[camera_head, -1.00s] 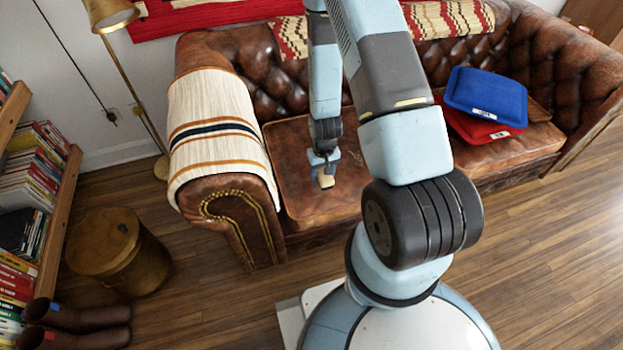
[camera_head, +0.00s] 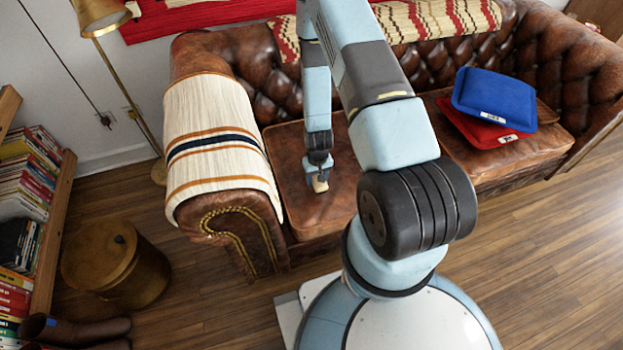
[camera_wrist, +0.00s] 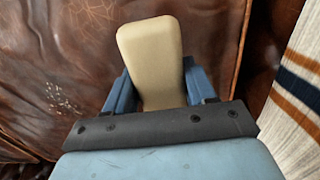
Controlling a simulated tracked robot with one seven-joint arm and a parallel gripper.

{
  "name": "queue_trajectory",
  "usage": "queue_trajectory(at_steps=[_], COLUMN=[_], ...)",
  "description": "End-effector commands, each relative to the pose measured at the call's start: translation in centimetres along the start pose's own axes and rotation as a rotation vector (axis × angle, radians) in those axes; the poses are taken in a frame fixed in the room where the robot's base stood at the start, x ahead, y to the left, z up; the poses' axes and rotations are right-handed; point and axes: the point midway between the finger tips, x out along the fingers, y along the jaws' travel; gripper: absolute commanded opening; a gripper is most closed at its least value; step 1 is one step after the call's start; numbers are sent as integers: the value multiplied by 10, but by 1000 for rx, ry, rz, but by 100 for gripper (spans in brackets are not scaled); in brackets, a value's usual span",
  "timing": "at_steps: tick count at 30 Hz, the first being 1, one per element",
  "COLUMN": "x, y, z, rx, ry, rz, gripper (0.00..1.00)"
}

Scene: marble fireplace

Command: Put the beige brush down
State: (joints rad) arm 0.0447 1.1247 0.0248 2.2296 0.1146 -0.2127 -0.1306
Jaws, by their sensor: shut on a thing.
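The beige brush (camera_wrist: 150,52) is a pale rounded block in the wrist view, held between the two blue fingers of my gripper (camera_wrist: 158,90). My gripper is shut on it. In the head view my gripper (camera_head: 318,178) is over the left seat cushion of the brown leather sofa (camera_head: 292,190), and the brush (camera_head: 320,186) shows as a small pale patch at its tip. The brush is low over the leather; I cannot tell whether it touches. The brush's lower end is hidden by my gripper in the wrist view.
A striped cream blanket (camera_head: 215,125) drapes the sofa's left arm. Blue (camera_head: 494,92) and red (camera_head: 470,125) cushions lie on the right seat. A round brass-coloured bin (camera_head: 115,265), a floor lamp (camera_head: 130,85) and a bookshelf (camera_head: 55,225) stand at left. The left seat around my gripper is clear.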

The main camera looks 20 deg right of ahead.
Motion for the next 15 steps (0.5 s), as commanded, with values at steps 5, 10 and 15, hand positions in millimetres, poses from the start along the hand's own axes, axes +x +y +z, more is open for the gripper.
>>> queue_trajectory(at_steps=[5, 10, 15], x=[8, 20, 40], y=[-4, -7, -9], z=[-2, -6, -5], rx=[-8, -13, -17], ry=[0, -1, -1], rz=[0, 0, 0], gripper=[6, 6, 6])
